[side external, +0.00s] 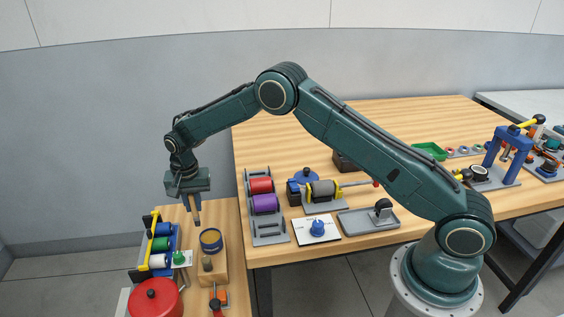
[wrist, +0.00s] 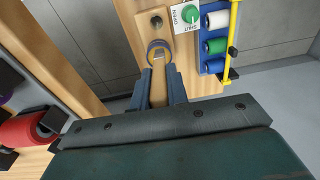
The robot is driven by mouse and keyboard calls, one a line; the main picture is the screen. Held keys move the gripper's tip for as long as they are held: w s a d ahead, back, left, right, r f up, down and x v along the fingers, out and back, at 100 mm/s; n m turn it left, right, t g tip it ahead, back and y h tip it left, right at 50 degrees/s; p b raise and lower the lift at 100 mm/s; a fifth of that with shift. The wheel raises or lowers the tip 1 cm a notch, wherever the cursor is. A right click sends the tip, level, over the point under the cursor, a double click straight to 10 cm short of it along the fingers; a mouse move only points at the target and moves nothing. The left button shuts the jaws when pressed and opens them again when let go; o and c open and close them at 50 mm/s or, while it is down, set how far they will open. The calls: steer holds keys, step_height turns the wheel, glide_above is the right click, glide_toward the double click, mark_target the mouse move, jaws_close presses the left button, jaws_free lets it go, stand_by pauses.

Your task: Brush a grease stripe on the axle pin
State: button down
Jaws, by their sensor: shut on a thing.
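My gripper (side external: 188,188) points down above the left wooden bench and is shut on a brush. In the wrist view the brush (wrist: 158,92) is a flat wooden handle between the two blue-grey fingers. In the side view its lower part (side external: 197,214) hangs below the fingers. A blue and yellow grease pot (side external: 211,240) stands on a wooden block just below. In the wrist view the pot (wrist: 158,46) lies just beyond the brush's end; I cannot tell if they touch. A short upright peg (side external: 207,264), possibly the axle pin, stands on the same block; the wrist view shows it end-on (wrist: 156,20).
A rack of coloured rolls (side external: 160,246) with a yellow bar stands left of the block, with a green knob (side external: 179,258) between. A red round pot (side external: 155,298) is in front. The large table holds a red and purple roller rack (side external: 266,240) and a motor-like winch (side external: 321,190).

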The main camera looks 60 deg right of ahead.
steer(key=w+d+f+t+h, duration=0.2)
steer(key=d+f, duration=0.2)
steer(key=f, duration=0.3)
steer(key=shift+w+d, duration=0.25)
steer(key=shift+d, duration=0.05)
steer(key=shift+f, duration=0.15)
steer(key=shift+f, duration=2.85)
steer(key=shift+f, duration=0.6)
steer(key=shift+r, duration=0.2)
step_height(320, 180, up, 7)
steer(key=shift+f, duration=0.15)
stand_by(0.6)
stand_by(0.6)
